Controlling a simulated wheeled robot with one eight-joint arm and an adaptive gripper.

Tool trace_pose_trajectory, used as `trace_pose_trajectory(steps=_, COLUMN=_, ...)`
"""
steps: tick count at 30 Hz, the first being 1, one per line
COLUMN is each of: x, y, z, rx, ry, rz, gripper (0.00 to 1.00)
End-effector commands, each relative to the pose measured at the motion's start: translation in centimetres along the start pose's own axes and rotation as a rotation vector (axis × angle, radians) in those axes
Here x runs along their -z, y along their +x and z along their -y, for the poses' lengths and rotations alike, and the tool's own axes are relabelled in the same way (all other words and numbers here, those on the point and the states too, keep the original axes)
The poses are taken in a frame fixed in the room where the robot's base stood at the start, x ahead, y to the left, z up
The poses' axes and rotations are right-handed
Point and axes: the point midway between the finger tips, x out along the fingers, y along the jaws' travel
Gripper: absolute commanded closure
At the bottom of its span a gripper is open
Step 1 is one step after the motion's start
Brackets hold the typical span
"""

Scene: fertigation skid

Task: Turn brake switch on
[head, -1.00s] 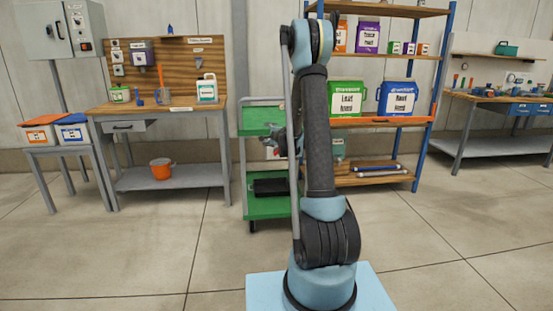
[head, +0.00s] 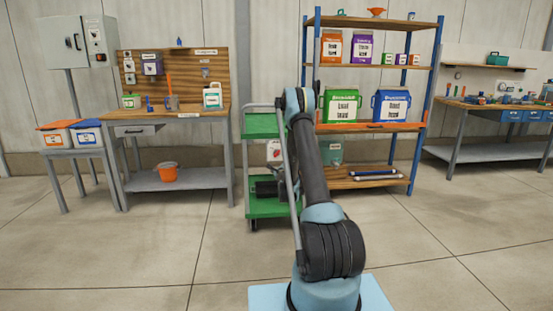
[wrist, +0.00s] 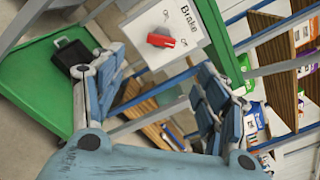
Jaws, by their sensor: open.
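The brake switch (wrist: 161,41) is a small red handle on a white panel (wrist: 186,22) lettered "Brake", seen at the top of the wrist view. Small position labels sit by the handle, too small to read surely. The panel also shows in the head view (head: 273,149), on the green cart, left of my arm. My gripper (wrist: 158,76) is open and empty in the wrist view, its fingers spread to either side below the switch. The switch appears beyond the fingertips, with no contact visible. In the head view my arm largely hides the gripper.
The green cart (head: 262,125) has grey rails and a black case (wrist: 72,57) on its lower shelf. A blue-posted shelf (head: 372,127) with bags and boxes stands close on the right. A workbench (head: 175,116) stands left. The floor in front is clear.

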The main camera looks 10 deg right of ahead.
Motion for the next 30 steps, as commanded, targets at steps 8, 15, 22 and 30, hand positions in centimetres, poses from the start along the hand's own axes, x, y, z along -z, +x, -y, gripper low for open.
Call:
trace_pose_trajectory(steps=8, x=-0.4, y=3.5, z=-0.3, rx=-0.002, ry=-0.002, rz=0.005, gripper=0.33)
trace_pose_trajectory(steps=15, x=-0.5, y=7.8, z=-0.4, rx=-0.003, ry=-0.003, rz=0.005, gripper=0.33)
trace_pose_trajectory(steps=22, x=-0.6, y=11.8, z=-0.4, rx=-0.003, ry=-0.003, rz=0.005, gripper=0.33)
trace_pose_trajectory(steps=30, x=-0.6, y=15.7, z=-0.3, rx=-0.003, ry=-0.002, rz=0.005, gripper=0.33)
